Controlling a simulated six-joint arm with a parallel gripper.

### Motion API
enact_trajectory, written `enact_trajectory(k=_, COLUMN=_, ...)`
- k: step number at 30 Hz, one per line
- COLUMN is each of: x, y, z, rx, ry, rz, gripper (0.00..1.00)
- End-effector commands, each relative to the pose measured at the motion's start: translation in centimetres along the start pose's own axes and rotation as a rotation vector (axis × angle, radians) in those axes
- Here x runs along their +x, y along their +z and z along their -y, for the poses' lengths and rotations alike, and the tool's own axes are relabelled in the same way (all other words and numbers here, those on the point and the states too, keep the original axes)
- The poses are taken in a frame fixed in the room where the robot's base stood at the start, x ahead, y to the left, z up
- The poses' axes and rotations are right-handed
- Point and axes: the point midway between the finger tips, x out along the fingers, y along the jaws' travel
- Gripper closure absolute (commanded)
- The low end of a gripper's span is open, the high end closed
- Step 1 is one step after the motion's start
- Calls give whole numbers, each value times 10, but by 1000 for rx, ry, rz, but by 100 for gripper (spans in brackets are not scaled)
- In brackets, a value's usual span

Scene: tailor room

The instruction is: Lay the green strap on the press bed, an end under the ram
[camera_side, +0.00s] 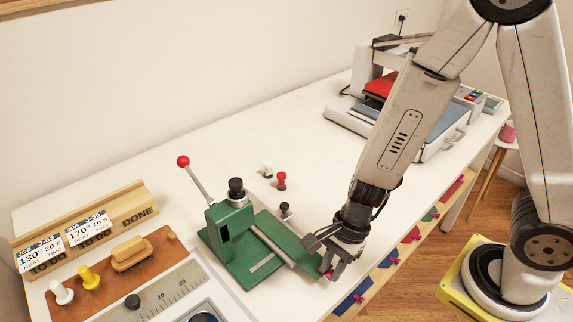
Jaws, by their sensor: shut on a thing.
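The green press (230,243) stands on the white table, with a lever ending in a red knob and a black-topped ram housing. Its flat bed extends toward the lower right. The green strap (290,239) appears as a flat dark green band running from beside the press toward my gripper. My gripper (329,270) points down at the strap's near right end and is shut on it, at a small pink tab. The fingers partly hide the grip. Whether the far end is under the ram, and whether the strap touches the bed, I cannot tell.
Small red, white and black knobbed pieces (281,181) stand behind the press. A brown tray with a brush (132,254), a ruler plate and a wooden job rack (85,232) are at left. A heat press (375,110) stands far right. Coloured pieces hang along the table's front edge.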

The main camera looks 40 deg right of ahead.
Motion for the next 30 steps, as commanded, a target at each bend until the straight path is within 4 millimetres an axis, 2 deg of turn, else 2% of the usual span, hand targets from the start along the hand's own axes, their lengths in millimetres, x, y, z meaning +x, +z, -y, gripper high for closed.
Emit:
enact_trajectory(k=2, x=1, y=0, z=0, rx=0, ry=0, rz=0, gripper=100)
enact_trajectory(k=3, x=1, y=-1, z=0, rx=1, ry=0, rz=0, gripper=71)
enact_trajectory(k=5, x=1, y=0, z=0, rx=0, ry=0, rz=0, gripper=52)
enact_trajectory(k=6, x=1, y=0, z=0, rx=0, ry=0, rz=0, gripper=39)
enact_trajectory(k=7, x=1, y=0, z=0, rx=0, ry=0, rz=0, gripper=33)
enact_trajectory(k=20, x=0, y=0, z=0, rx=0, ry=-1, rz=0, gripper=33)
enact_trajectory(k=30, x=-14, y=0, z=1, rx=0, ry=-3, rz=4, gripper=33)
